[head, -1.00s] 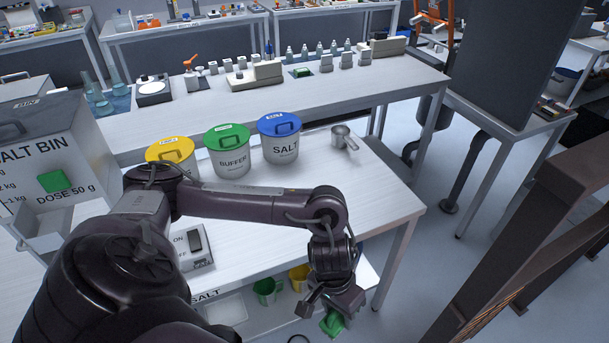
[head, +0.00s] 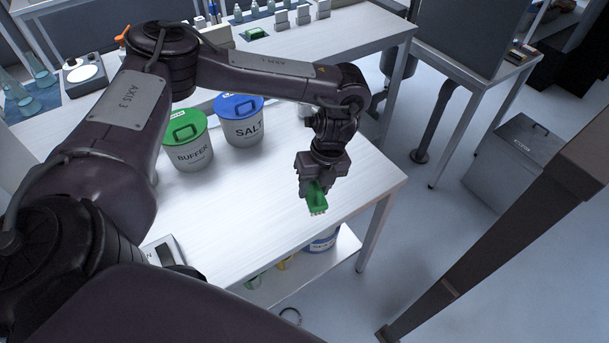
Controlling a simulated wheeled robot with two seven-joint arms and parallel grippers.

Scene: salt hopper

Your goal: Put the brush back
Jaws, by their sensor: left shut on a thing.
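My left gripper (head: 318,184) is shut on a green brush (head: 318,203), whose pale bristles point down. It holds the brush over the right part of the white table (head: 240,222). Whether the bristles touch the table top is hard to tell. My left arm hides part of the table's left side. My right gripper is not in view.
A green-lidded BUFFER bucket (head: 187,143) and a blue-lidded SALT bucket (head: 240,120) stand at the table's back. A scale (head: 163,252) is partly hidden at the left. The lower shelf (head: 300,272) holds containers. The table's right front is clear.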

